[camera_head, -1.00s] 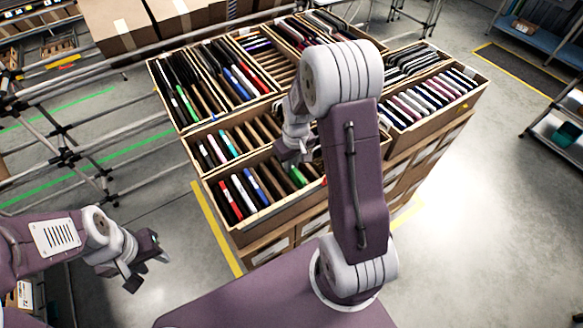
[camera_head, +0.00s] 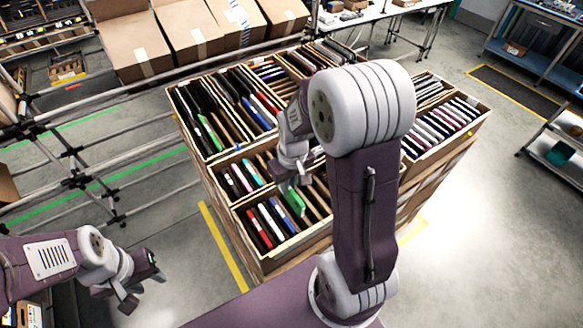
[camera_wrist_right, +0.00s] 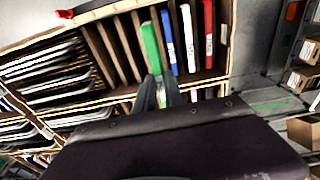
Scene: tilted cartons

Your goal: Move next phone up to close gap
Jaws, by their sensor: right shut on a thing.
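My right gripper (camera_wrist_right: 158,92) is shut on a green phone (camera_wrist_right: 151,48), which also shows in the head view (camera_head: 294,202) at the front carton (camera_head: 277,254). The green phone is right beside a blue phone (camera_wrist_right: 168,42). Beyond it in the row come a white phone (camera_wrist_right: 187,38) and a red phone (camera_wrist_right: 208,36). In the head view, my right arm hides part of this carton. Whether the green phone rests on the carton floor cannot be told. My left gripper (camera_head: 142,281) is open and empty, off to the left above the floor.
Empty brown slots (camera_wrist_right: 110,50) lie on the green phone's other side. Neighbouring tilted cartons hold more phones, among them a dense row at the right (camera_head: 440,128). Metal rails (camera_head: 75,150) run along the left. Closed cardboard boxes (camera_head: 190,40) stand behind.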

